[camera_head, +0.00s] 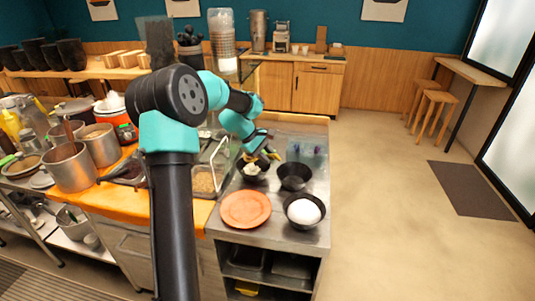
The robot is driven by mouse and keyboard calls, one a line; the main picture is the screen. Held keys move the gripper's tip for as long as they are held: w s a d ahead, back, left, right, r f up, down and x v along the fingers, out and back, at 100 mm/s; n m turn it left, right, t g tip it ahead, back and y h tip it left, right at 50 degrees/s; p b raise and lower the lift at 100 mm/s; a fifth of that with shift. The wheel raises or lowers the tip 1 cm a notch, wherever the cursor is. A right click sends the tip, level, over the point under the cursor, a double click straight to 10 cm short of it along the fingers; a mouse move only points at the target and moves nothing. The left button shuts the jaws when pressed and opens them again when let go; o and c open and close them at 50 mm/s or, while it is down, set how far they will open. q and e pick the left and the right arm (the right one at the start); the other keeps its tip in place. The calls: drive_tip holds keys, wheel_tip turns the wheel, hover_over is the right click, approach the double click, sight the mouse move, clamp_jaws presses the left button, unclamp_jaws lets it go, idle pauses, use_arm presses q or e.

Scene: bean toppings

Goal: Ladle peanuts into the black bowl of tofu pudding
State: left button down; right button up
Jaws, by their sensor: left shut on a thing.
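My left arm rises in front of the camera and reaches forward over the steel counter. My left gripper (262,152), small and partly hidden by its own wrist, is above the back black bowl. It is shut on a thin thing that seems to be the ladle; its scoop is not clear. The back black bowl (252,172) has something whitish in it. A black bowl (304,211) at the front right holds a smooth white mound, like tofu pudding. Another black bowl (293,178) looks dark and empty. A tray of tan bits, perhaps peanuts (204,182), lies left of them. My right gripper is out of view.
An orange plate (246,209) lies at the counter's front. A clear-sided frame (219,150) stands beside the tray. Metal pots (70,167) crowd the left side. The floor right of the counter is free.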

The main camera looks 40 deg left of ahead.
use_arm(q)
drive_tip(key=shift+a+f+n+t, duration=0.15)
drive_tip(key=shift+n+t, duration=0.15)
drive_tip(key=shift+t, duration=0.4)
drive_tip(key=n+t, duration=0.1)
drive_tip(key=t, duration=0.1)
drive_tip(key=r+n+t, duration=0.1)
drive_tip(key=t, duration=0.1)
drive_tip(key=a+n+t, duration=0.1)
drive_tip(key=t, duration=0.1)
drive_tip(key=shift+a+r+n+t, duration=0.1)
drive_tip(key=shift+r+n+t, duration=0.2)
drive_tip(key=shift+r, duration=0.05)
drive_tip(key=shift+a+r+n+t+y, duration=0.3)
drive_tip(key=shift+n+t+y, duration=0.45)
drive_tip(key=shift+n+t, duration=0.25)
drive_tip(key=shift+a+r+n+t+y, duration=0.3)
drive_tip(key=shift+n+t+y, duration=0.55)
drive_tip(key=shift+n, duration=0.2)
drive_tip(key=shift+a+r+n+t+y, duration=0.3)
drive_tip(key=shift+n+t+y, duration=0.4)
drive_tip(key=shift+n+t, duration=0.3)
drive_tip(key=shift+d+m+h, duration=0.1)
drive_tip(key=shift+m+h, duration=0.15)
drive_tip(key=shift+h, duration=0.05)
